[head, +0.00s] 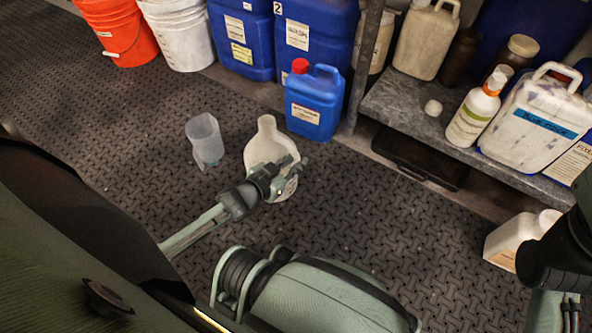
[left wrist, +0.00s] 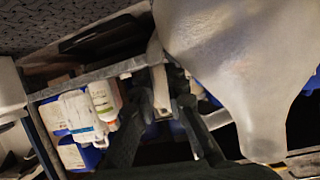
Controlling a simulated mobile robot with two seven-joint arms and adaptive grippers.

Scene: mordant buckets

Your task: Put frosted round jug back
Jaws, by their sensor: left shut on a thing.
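The frosted round jug (head: 258,148) is pale, with a round body and a narrow neck pointing away from me. In the head view it is over the dark patterned floor; its height above the floor is hard to tell. My left gripper (head: 282,178) is shut on it at the near side and covers part of its body. In the left wrist view the jug (left wrist: 235,60) fills the upper right, close to my left fingers (left wrist: 168,108), with a pale strip, perhaps its handle, between them. My right gripper is not visible; only part of my right arm shows at the right edge.
A clear frosted beaker (head: 205,138) is on the floor left of the jug. A blue canister with a red cap (head: 315,105) stands just behind. Orange and white buckets (head: 178,35) and larger blue containers line the back. A grey shelf (head: 420,115) holds several bottles. Open floor lies left.

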